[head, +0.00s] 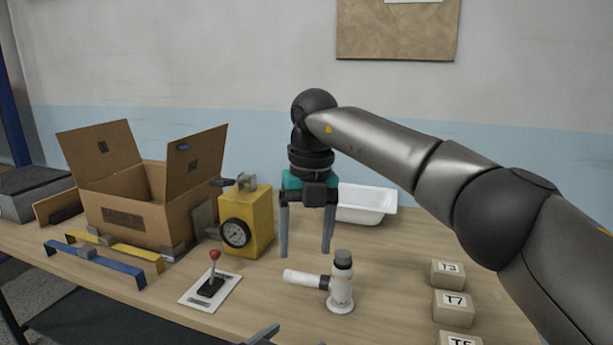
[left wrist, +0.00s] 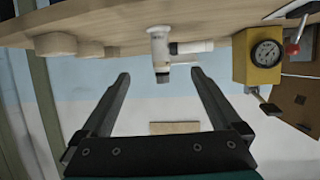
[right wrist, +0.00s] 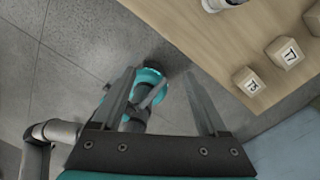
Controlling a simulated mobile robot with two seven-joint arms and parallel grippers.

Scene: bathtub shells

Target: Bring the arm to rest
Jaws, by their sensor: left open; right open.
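My right gripper (head: 306,252) hangs with its fingers down in the middle of the head view, its two fingers wide apart and nothing between them. In the picture it overlaps the white tub (head: 366,204) and lies above the white pipe fitting (head: 341,283); its height over the table is hard to tell. In the right wrist view its fingers (right wrist: 160,85) are spread. My left gripper (head: 264,335) barely shows at the bottom edge of the head view. In the left wrist view its fingers (left wrist: 160,80) are apart and empty, facing the fitting (left wrist: 160,50) from the table's front.
The wooden table (head: 390,300) holds an open cardboard box (head: 125,213), a yellow gauge box (head: 259,220), a red-knobbed lever (head: 212,286), blue and yellow handles (head: 95,263) and labelled blocks (head: 452,305). Floor (right wrist: 60,95) lies beyond the table edge.

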